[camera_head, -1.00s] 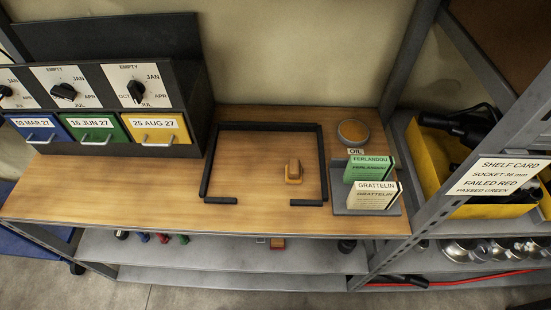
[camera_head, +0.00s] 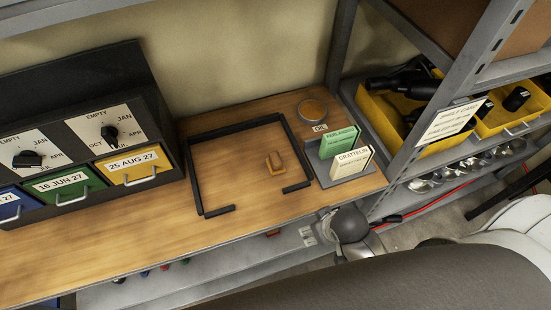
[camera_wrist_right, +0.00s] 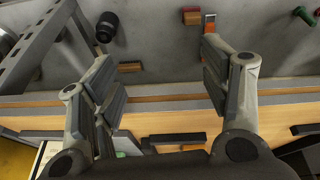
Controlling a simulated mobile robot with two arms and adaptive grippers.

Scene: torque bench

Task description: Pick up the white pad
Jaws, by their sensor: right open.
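The white pad (camera_head: 354,163), labelled GRATTELIN, stands upright in a grey holder (camera_head: 322,176) on the wooden bench, in front of a green pad (camera_head: 340,142) labelled FERLANDOU. My right gripper (camera_head: 316,238) is at the bench's front edge, below and left of the white pad in the head view, apart from it. In the right wrist view my right gripper (camera_wrist_right: 158,65) is open and empty, with lower shelf things beyond its fingers. A pale corner near the holder shows at that view's lower left, partly hidden by a finger. My left gripper is out of view.
A round tin (camera_head: 312,109) stands behind the pads. A grey shelf post (camera_head: 440,105) and yellow bins (camera_head: 400,120) are at right. Dated drawers (camera_head: 131,164) stand at left.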

